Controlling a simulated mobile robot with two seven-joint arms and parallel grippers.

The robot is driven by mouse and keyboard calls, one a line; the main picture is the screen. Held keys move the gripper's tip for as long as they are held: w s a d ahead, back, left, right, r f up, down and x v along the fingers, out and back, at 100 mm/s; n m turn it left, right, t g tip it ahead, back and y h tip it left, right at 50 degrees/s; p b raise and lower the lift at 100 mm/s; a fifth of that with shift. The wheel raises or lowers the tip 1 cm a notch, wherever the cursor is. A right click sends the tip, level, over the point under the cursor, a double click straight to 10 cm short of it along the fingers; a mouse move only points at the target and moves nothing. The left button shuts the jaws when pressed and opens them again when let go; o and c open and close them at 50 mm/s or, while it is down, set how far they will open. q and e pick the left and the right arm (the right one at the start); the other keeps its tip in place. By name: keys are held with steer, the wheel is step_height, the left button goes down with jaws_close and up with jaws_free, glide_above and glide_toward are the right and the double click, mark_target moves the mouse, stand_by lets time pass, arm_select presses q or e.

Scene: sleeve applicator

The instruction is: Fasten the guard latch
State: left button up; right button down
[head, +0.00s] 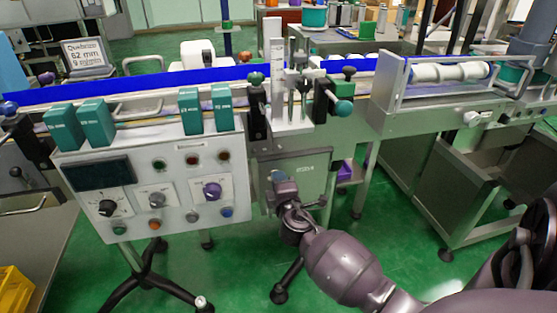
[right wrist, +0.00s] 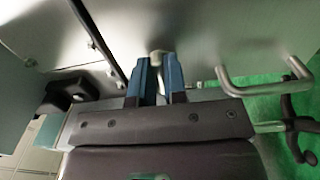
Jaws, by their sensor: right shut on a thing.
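The grey guard panel (head: 312,165) with a small label hangs below the conveyor, just right of the control box. My right gripper (head: 278,176) is in front of its left part. In the right wrist view, my right gripper's blue fingers (right wrist: 159,76) are shut on a small pale knob-like piece (right wrist: 157,56), which looks like the guard latch; only its tip shows between the fingers. The gripper hides the latch in the head view, so I cannot tell its position. My left gripper is not in view.
The control box (head: 150,190) with knobs and teal blocks stands close to the left of my right gripper. A metal U-shaped handle (right wrist: 265,82) is to the right in the wrist view. Black clamps and a white upright (head: 278,70) rise above.

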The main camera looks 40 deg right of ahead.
steer(key=c, duration=1.2)
jaws_free()
steer(key=shift+o, duration=0.2)
steer(key=v, duration=1.1)
steer(key=shift+p, duration=0.4)
